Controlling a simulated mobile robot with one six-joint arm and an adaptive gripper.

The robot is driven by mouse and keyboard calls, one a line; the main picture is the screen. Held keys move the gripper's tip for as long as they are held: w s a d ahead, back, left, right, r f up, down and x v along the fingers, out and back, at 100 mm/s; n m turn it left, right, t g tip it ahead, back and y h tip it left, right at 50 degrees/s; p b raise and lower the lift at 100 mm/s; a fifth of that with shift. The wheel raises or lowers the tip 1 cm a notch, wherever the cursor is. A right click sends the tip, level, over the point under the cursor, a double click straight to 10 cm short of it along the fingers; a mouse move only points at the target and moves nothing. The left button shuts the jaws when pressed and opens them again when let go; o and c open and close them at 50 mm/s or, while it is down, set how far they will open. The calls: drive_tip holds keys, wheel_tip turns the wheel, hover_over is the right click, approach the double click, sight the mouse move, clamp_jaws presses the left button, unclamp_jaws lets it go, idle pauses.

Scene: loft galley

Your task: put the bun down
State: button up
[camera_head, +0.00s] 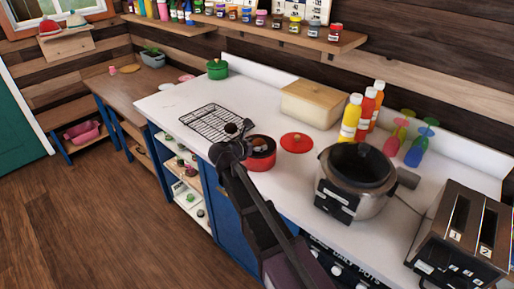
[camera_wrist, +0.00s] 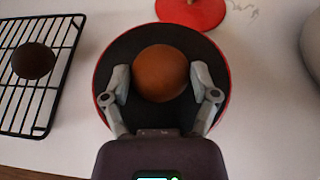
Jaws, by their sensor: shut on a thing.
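My gripper (camera_wrist: 161,82) has one finger on each side of a round brown bun (camera_wrist: 161,66) and is shut on it. In the wrist view the bun appears over the dark inside of a red pot (camera_wrist: 97,82); its height above the pot's bottom is hard to tell. In the head view the red pot (camera_head: 262,163) stands on the white counter, with my arm's end at its left edge, partly covering it. A darker round bun (camera_wrist: 33,61) lies on a black wire rack (camera_wrist: 14,108), left of the pot.
The rack (camera_head: 205,124) lies on the counter (camera_head: 165,103). A red lid (camera_head: 297,142) lies right of the pot, with a large cooker (camera_head: 355,182) beyond. A wooden box (camera_head: 311,103) and bottles (camera_head: 350,118) stand behind. The counter left of the rack is mostly clear.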

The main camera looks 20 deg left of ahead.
drive_tip(key=shift+f+b, duration=0.6)
idle(0.3)
drive_tip(key=o, duration=0.9)
drive_tip(key=shift+c, duration=0.2)
drive_tip(key=shift+r, duration=0.2)
drive_tip(key=shift+r+p, duration=0.65)
drive_tip(key=shift+p, duration=0.2)
drive_tip(key=p+v, duration=0.4)
drive_tip(key=v, duration=0.8)
drive_tip(key=shift+f, duration=0.2)
drive_tip(key=shift+s, duration=0.1)
